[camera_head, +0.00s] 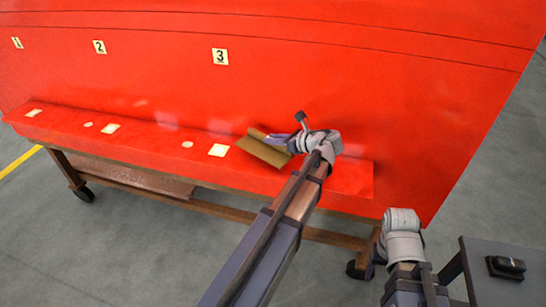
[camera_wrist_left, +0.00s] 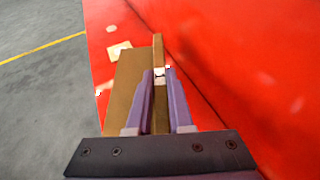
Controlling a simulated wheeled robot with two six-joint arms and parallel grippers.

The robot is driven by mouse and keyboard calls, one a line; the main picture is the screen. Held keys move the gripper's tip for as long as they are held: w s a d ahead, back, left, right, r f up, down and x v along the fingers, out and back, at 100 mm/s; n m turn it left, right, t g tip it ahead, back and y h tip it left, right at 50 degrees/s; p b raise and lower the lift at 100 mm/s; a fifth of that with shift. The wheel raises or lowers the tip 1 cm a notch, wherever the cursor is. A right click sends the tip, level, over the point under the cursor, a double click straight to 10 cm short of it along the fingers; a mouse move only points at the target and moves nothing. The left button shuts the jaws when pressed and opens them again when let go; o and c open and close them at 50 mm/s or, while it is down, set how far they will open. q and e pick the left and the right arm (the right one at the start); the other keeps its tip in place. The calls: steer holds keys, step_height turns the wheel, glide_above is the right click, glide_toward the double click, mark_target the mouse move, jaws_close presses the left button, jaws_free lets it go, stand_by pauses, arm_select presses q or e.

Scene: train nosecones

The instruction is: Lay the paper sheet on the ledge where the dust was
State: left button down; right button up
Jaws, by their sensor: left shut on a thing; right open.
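My left gripper (camera_head: 283,139) is shut on a brown paper sheet (camera_head: 262,152), over the right half of the red ledge (camera_head: 345,180). In the left wrist view, the purple fingers (camera_wrist_left: 159,90) pinch an upright brown strip along the sheet (camera_wrist_left: 124,80), whose flat part lies to the left of the fingers. I cannot tell whether the sheet touches the ledge. A cream square (camera_head: 218,150) lies on the ledge just left of it. My right gripper (camera_head: 377,256) is low at the right, partly hidden, open and holding nothing visible.
Two more cream squares (camera_head: 110,128) (camera_head: 35,113) and pale round spots (camera_head: 187,144) lie farther left on the ledge. Labels 1, 2 and 3 (camera_head: 220,56) are on the red wall above. A brown wheeled frame (camera_head: 225,210) supports it. A dark box (camera_head: 500,270) stands at lower right.

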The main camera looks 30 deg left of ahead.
mark_target(273, 150)
arm_select(q)
steer(key=shift+f+b, duration=1.8)
steer(key=shift+f, duration=0.25)
steer(key=shift+f, duration=0.25)
steer(key=c, duration=0.8)
jaws_free()
steer(key=shift+r, duration=0.1)
